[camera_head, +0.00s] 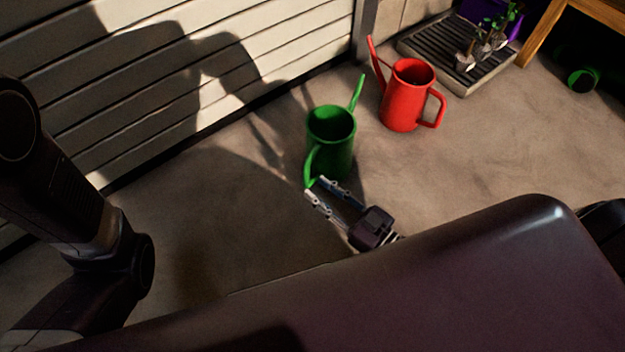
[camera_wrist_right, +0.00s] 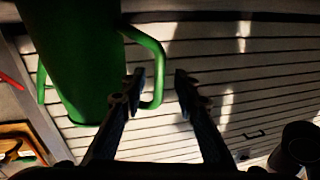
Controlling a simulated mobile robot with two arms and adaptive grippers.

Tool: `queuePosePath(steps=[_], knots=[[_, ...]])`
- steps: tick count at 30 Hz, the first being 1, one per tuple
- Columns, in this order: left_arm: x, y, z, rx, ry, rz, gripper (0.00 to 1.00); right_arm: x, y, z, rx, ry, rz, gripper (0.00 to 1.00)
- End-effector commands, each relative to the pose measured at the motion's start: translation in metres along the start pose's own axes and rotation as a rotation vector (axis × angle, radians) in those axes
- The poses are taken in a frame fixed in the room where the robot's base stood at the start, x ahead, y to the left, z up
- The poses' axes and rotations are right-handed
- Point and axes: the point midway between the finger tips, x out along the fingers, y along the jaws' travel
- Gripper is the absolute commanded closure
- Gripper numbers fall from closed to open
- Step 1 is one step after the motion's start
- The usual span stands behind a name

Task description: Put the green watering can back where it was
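The green watering can (camera_head: 333,150) stands upright on the concrete floor near the slatted garage door. Its spout points up and away, and its handle (camera_head: 310,165) faces me. My right gripper (camera_head: 321,189) is at the handle side, with its two fingers apart. In the right wrist view, the can (camera_wrist_right: 75,60) fills the upper left. Its handle loop (camera_wrist_right: 160,70) reaches between the open fingertips of the right gripper (camera_wrist_right: 160,82), with a gap to the right finger. Contact with the left finger is unclear. My left arm shows at the left of the head view; its gripper is out of frame.
A red watering can (camera_head: 405,98) stands close to the right of the green one. Behind it are a ridged tray (camera_head: 425,50) with small plants and a wooden leg (camera_head: 543,35). The slatted door (camera_head: 270,50) bounds the left. Floor right of the red can is clear.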

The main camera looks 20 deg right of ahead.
Motion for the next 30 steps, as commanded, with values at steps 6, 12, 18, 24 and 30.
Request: queuePosePath(steps=[6,12,18,24,30], knots=[[0.025,-0.005,0.009,0.0,0.0,0.0,0.6,-0.05,0.0,-0.003,0.001,-0.006,0.001,0.71],[0.033,-0.007,0.012,0.0,0.0,0.0,0.6,-0.078,0.0,-0.001,0.001,-0.003,0.001,0.71],[0.035,-0.007,0.012,0.0,0.0,0.0,0.6,-0.086,0.0,-0.001,0.001,0.0,0.0,0.71],[0.034,-0.007,0.012,0.0,0.0,0.0,0.6,-0.083,0.0,-0.003,-0.001,0.007,0.0,0.71],[0.034,-0.007,0.012,0.0,0.0,0.0,0.6,-0.011,-0.002,-0.073,-0.037,0.173,-0.012,0.71]])
